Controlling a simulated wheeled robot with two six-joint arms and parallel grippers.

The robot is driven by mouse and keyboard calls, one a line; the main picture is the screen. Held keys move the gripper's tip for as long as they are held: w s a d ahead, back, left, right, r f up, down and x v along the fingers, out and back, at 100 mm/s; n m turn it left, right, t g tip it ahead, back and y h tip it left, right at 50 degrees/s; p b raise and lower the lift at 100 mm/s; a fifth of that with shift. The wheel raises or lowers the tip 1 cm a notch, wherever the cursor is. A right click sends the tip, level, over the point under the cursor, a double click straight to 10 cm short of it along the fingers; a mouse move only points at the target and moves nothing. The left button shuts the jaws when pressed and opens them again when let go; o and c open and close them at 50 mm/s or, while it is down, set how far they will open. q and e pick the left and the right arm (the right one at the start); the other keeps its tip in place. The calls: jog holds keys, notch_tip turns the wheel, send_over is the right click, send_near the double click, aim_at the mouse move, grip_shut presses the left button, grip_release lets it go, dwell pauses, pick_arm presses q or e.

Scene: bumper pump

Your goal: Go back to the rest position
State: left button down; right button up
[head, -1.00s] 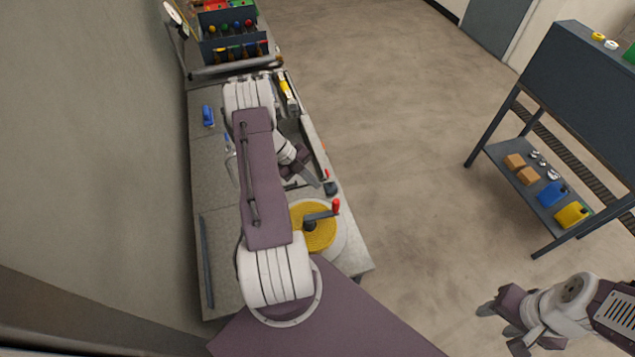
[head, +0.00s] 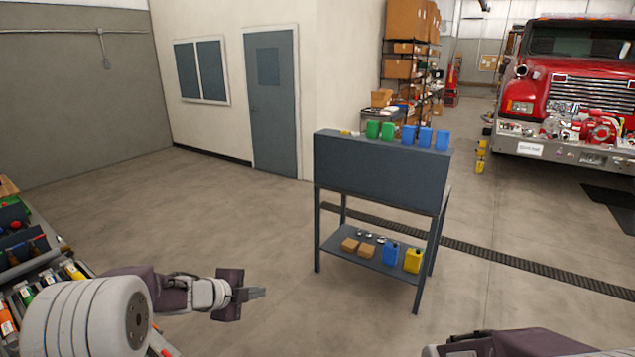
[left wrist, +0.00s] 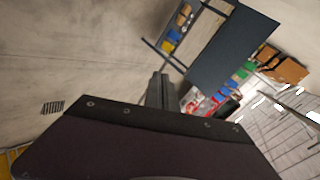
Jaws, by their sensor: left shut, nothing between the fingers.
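My left gripper (head: 252,294) reaches in from the lower left of the head view. Its fingers are shut with nothing between them, over open floor to the left of the blue-grey shelf stand. The shut fingers (left wrist: 157,90) also show in the left wrist view, pointing away with the floor and the stand beyond them. Part of my right arm (head: 510,343) shows at the bottom right of the head view. My right gripper is outside the picture.
A workbench with tools and bottles (head: 42,268) lies at the lower left, close to my left arm. The shelf stand (head: 380,172) with jugs and boxes stands ahead. A red fire truck (head: 575,90) is at the far right. The floor (head: 210,215) between is clear.

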pick_arm(q)
jog(key=s+f+n+g+y+b, duration=0.1)
jog(key=s+f+n+g, duration=0.1)
jog(key=s+f+n, duration=0.2)
jog(key=s+a+f+n+g+y+b, duration=0.1)
jog(key=s+f+n, duration=0.4)
jog(key=s+n, duration=0.5)
jog(key=s+a+f+n+g+y+b, duration=0.1)
jog(key=s+f+n+g+y+b, duration=0.1)
jog(key=s+n, duration=0.5)
jog(key=s+f+g+y, duration=0.1)
jog(key=s+f+g, duration=0.1)
jog(key=s, duration=0.4)
jog(key=shift+a+f+g, duration=0.2)
jog(key=shift+f+g, duration=0.1)
jog(key=shift+f, duration=0.35)
pick_arm(e)
jog(key=f, duration=0.5)
jog(key=shift+a+f, duration=0.25)
